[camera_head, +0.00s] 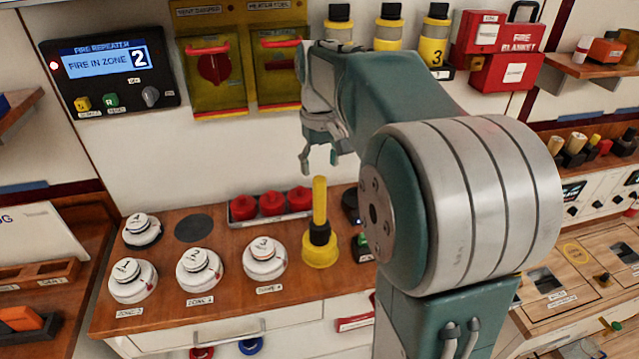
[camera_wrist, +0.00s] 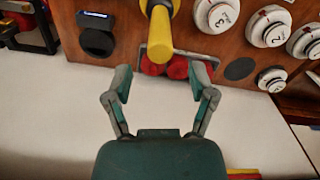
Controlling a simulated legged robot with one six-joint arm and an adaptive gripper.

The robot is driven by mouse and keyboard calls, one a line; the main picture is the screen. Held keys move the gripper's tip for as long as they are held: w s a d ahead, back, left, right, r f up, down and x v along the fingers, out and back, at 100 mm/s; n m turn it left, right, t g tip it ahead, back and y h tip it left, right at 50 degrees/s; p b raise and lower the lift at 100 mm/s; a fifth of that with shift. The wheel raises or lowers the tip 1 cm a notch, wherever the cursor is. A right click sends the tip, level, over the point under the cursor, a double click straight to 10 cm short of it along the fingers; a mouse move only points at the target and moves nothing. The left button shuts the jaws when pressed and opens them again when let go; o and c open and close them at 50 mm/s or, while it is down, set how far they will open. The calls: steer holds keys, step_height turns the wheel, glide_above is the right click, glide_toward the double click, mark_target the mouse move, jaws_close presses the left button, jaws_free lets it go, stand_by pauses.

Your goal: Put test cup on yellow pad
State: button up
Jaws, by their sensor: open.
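The test cup (camera_head: 320,248) is yellow with a black collar and an upright yellow handle. It stands on the wooden console, right of the front white detectors. In the wrist view its handle (camera_wrist: 160,38) points toward my gripper. My gripper (camera_head: 320,162) is open and empty, pointing down just above the handle's top, with no contact visible. In the wrist view the fingers (camera_wrist: 162,78) are spread with the handle tip beyond them, between their lines. A round yellow patch (camera_head: 573,250) lies on the right counter; I cannot tell whether it is the yellow pad.
Several white detectors (camera_head: 199,268) stand left of the cup, with a dark disc (camera_head: 193,228) behind them. A tray of red caps (camera_head: 271,204) lies behind the cup. A small dark device (camera_wrist: 97,40) is beside it. Yellow wall boxes (camera_head: 215,70) hang behind.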

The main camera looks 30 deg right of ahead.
steer(key=shift+r, duration=1.75)
steer(key=shift+s, duration=0.1)
